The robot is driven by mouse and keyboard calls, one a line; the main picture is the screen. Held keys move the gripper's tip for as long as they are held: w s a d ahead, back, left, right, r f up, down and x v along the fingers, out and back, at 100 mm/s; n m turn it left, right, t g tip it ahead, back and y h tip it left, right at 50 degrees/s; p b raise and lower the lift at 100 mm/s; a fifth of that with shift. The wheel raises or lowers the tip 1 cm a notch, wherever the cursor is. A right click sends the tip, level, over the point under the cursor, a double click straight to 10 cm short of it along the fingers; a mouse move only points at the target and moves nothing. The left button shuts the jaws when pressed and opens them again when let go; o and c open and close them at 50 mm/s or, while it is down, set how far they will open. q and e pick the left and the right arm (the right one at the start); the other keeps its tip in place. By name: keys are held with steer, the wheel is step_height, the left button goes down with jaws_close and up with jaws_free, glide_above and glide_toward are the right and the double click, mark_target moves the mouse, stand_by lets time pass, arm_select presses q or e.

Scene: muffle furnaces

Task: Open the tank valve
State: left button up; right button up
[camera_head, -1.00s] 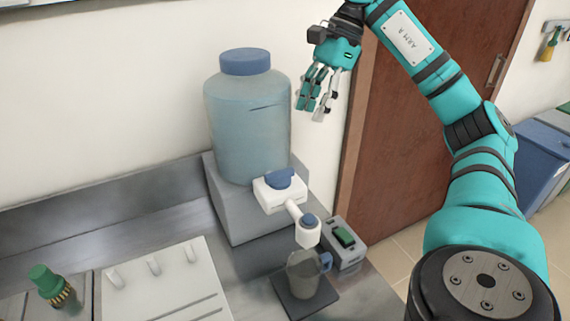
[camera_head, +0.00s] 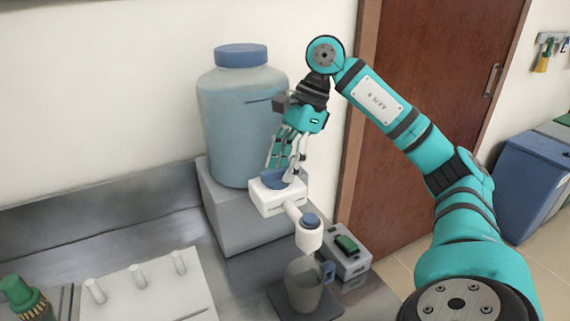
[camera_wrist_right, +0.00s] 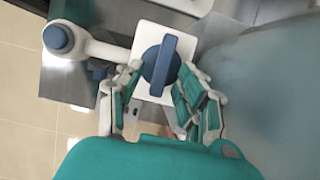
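The tank (camera_head: 235,125) is a large translucent blue jug with a blue cap, standing on a grey block. Its white valve body (camera_head: 280,200) with a blue knob (camera_head: 272,181) sits at the tank's lower front, and a white spout runs forward from it. In the right wrist view the blue knob (camera_wrist_right: 161,66) shows a raised bar handle. My right gripper (camera_head: 284,176) points down at the knob. In the wrist view its fingers (camera_wrist_right: 158,88) are spread, one on each side of the knob's near end, apart from the bar. My left gripper is in no view.
A clear jug (camera_head: 303,284) with a blue handle stands under the spout on a dark plate. A white pegged board (camera_head: 140,290) and a green-capped brush (camera_head: 22,295) lie at left.

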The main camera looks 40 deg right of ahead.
jaws_close()
